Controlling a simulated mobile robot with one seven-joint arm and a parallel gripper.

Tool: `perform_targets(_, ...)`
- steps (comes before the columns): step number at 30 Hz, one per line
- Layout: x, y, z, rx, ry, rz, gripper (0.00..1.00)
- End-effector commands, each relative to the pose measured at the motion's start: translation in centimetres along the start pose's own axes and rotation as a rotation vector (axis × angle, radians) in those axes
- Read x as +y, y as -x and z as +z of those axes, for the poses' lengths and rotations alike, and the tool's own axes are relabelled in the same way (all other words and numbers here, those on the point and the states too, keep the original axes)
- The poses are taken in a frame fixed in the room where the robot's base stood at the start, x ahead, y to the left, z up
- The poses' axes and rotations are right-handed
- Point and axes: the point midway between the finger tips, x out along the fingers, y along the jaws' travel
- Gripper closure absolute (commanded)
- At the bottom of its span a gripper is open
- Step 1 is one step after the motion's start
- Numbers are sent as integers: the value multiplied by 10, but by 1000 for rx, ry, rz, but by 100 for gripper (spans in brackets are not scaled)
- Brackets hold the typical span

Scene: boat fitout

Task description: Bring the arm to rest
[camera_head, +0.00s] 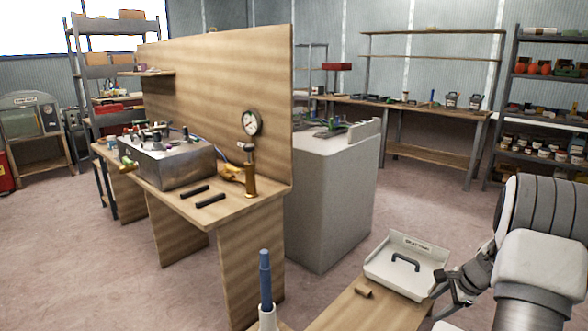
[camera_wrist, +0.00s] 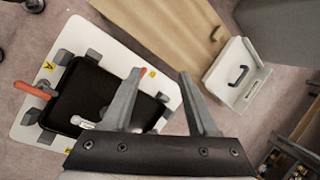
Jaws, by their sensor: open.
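My gripper (camera_head: 458,290) is at the lower right in the head view, beside the white tray (camera_head: 382,284) on the low wooden bench. In the wrist view my gripper (camera_wrist: 160,78) has its two fingers apart with nothing between them. Below it lies a white board (camera_wrist: 75,38) with grey blocks and a black panel (camera_wrist: 85,85). An orange handle (camera_wrist: 38,90) lies at the board's left side and another at its upper right. My arm comes in from the right edge in the head view.
The white tray holds a black handle (camera_head: 405,263). A small wooden block (camera_head: 363,291) lies on the low bench (camera_head: 350,312). A blue-handled tool (camera_head: 265,280) stands upright at the front. A workbench with a metal box (camera_head: 165,165) and gauge (camera_head: 252,123) stands left. Open floor (camera_head: 190,295) lies at the lower left.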

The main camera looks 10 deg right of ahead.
Motion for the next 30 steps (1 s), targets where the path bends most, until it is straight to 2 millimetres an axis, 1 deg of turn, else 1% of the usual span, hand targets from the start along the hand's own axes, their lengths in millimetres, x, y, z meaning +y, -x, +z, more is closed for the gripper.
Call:
perform_targets(1, -6, 14, 23, -1, 73, 0, 41)
perform_targets(4, -10, 38, 62, -2, 208, 5, 41)
perform_targets(7, -10, 62, 101, -2, 345, 9, 41)
perform_targets(12, 0, 101, 164, 1, 581, 15, 41)
perform_targets(14, 7, 114, 185, 3, 666, 16, 41)
perform_targets(15, 12, 123, 199, 4, 722, 17, 41)
perform_targets(17, 21, 136, 218, 7, 807, 18, 41)
perform_targets(18, 28, 145, 230, 10, 865, 19, 41)
perform_targets(21, 46, 166, 258, 19, 1006, 17, 41)
perform_targets(23, 59, 178, 273, 25, 1093, 16, 41)
perform_targets(27, 92, 205, 304, 43, 1295, 12, 41)
perform_targets(30, 118, 221, 318, 62, 1431, 7, 41)
